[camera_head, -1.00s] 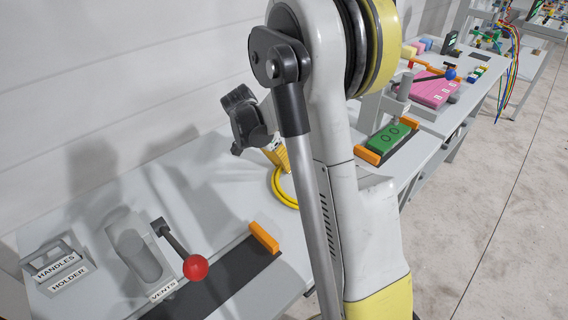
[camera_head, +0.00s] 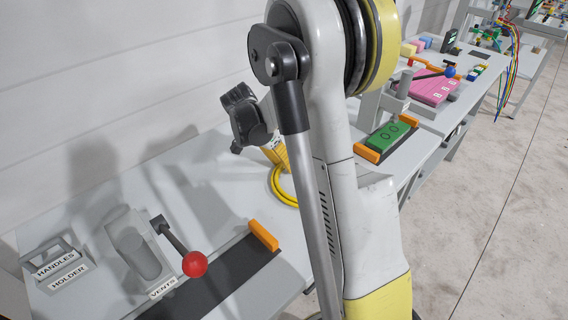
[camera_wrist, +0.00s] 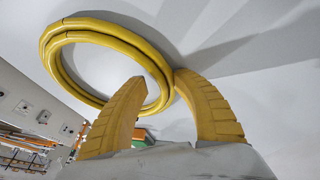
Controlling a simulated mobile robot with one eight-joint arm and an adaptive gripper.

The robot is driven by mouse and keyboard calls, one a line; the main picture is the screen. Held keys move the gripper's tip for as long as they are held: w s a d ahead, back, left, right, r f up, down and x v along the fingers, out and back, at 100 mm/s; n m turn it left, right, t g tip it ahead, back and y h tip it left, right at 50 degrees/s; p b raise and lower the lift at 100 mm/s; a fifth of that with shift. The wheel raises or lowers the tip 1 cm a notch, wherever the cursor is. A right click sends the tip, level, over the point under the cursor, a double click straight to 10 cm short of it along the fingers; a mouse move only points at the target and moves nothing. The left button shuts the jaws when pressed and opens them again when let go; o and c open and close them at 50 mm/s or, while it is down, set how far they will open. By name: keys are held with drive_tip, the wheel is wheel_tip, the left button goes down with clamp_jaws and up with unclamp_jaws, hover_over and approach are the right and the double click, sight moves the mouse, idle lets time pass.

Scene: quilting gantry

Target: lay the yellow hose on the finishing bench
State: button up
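The yellow hose (camera_head: 283,196) is a coiled ring by the grey bench top (camera_head: 215,185), partly hidden behind my arm in the head view. In the wrist view the hose (camera_wrist: 62,72) shows as a nearly whole ring of stacked turns. My gripper (camera_wrist: 160,78) has two ridged yellow fingers, one tip inside the ring and one just outside it. The ring's near side runs between the tips, and a small gap seems to show on the inner side. My gripper (camera_head: 278,155) shows only in part in the head view. Which bench is the finishing bench is not labelled in view.
A lever with a red ball (camera_head: 195,264) rises beside a VENTS holder (camera_head: 140,250). A HANDLES holder (camera_head: 55,265) stands at the left. A dark strip with an orange block (camera_head: 263,235) lies in front. A green block (camera_head: 388,137) and pink stack (camera_head: 432,88) stand beyond.

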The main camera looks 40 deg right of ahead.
drive_tip(key=v, duration=1.2)
